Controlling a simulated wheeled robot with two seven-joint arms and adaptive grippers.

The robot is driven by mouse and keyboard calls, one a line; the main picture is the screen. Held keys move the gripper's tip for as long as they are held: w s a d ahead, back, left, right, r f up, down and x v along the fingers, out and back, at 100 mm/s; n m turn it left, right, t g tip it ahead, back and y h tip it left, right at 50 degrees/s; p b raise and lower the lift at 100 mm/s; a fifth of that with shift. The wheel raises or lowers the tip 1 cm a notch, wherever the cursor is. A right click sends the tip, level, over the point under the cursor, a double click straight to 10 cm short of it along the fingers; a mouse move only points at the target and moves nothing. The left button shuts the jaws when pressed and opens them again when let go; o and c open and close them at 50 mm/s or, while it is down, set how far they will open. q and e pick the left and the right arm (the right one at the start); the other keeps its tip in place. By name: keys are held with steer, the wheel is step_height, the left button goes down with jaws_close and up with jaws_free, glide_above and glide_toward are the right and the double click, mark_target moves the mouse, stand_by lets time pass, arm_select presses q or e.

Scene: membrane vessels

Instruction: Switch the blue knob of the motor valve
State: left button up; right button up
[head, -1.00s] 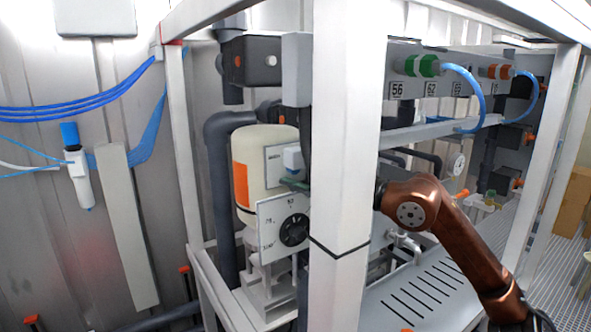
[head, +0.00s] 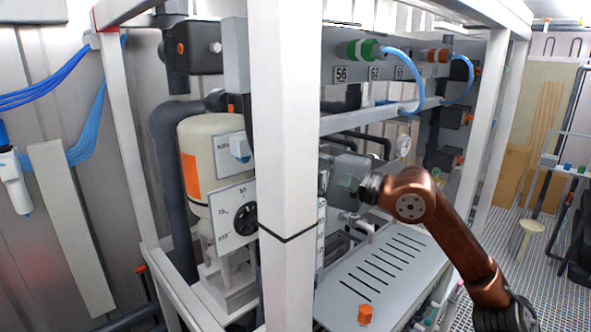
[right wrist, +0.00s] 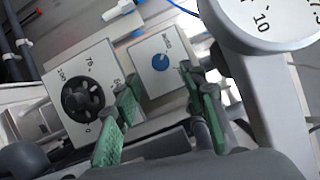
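The blue knob (right wrist: 160,62) sits on a white square plate in the right wrist view. In the head view the right gripper (head: 347,182) is right of the post, partly hard to make out against grey parts. My left gripper is not in view.
A black dial (right wrist: 83,97) on a white scale plate is left of the blue knob; it also shows in the head view (head: 243,218). The white frame post (head: 285,150) stands between valve and gripper. A round gauge (right wrist: 265,20) is at upper right.

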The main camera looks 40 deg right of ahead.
steer(key=shift+v, duration=1.7)
